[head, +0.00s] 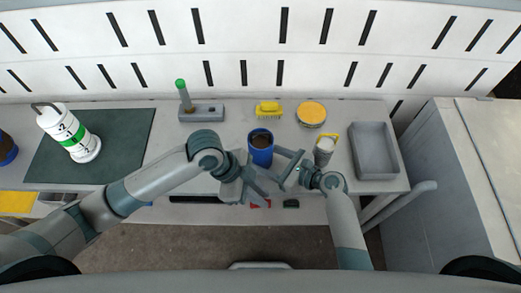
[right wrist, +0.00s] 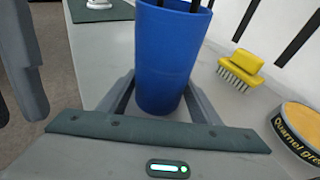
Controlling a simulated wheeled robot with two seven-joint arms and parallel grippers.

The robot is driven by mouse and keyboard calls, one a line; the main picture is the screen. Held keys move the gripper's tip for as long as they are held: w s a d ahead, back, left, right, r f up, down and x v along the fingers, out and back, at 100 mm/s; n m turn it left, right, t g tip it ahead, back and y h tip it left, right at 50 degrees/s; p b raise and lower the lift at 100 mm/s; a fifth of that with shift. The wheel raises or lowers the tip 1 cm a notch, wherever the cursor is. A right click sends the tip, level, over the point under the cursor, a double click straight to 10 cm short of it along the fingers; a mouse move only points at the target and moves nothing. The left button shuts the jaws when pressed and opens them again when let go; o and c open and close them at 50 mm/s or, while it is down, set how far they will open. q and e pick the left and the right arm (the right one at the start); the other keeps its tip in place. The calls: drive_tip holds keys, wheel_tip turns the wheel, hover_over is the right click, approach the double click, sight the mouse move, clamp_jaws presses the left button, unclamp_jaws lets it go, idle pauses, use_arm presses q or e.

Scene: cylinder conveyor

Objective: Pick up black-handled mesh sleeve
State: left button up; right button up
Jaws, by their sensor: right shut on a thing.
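A blue cup (head: 261,156) with a dark brown inside stands near the middle of the bench. In the right wrist view the cup (right wrist: 165,65) sits between the fingers of my right gripper (right wrist: 158,100), which is shut on it. No mesh is clear inside the cup. My left gripper (head: 262,186) is in front of the cup, close to the right gripper; its finger gap is unclear.
A white cylinder (head: 68,132) with a green band and dark handle is on a dark mat (head: 125,130). A yellow-handled light cylinder (head: 324,150), yellow brush (head: 268,110), round yellow-lidded tin (head: 311,113) and grey tray (head: 374,170) lie right. A green-topped tool (head: 183,95) stands behind.

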use_arm(q)
drive_tip(key=w+a+r+t, duration=0.1)
drive_tip(key=w+a+r, duration=0.1)
drive_tip(key=w+r, duration=0.4)
drive_tip(key=w+a+r+t+y, duration=0.1)
drive_tip(key=w+r, duration=0.5)
drive_tip(key=r, duration=0.6)
drive_tip(key=shift+w+a+r+n+t, duration=0.35)
drive_tip(key=shift+a+t, duration=0.35)
drive_tip(key=shift+a, duration=0.45)
drive_tip(key=shift+s+f, duration=0.15)
drive_tip(key=shift+f, duration=0.05)
approach(261, 148)
drive_tip(key=w, duration=0.2)
drive_tip(key=shift+w+d+r, duration=0.3)
drive_tip(key=shift+d, duration=0.05)
drive_tip(key=shift+w+d+f, duration=0.1)
drive_tip(key=shift+d+f, duration=0.05)
drive_tip(key=shift+f, duration=0.3)
drive_tip(key=shift+x, duration=2.6)
drive_tip(key=shift+w+d, duration=0.1)
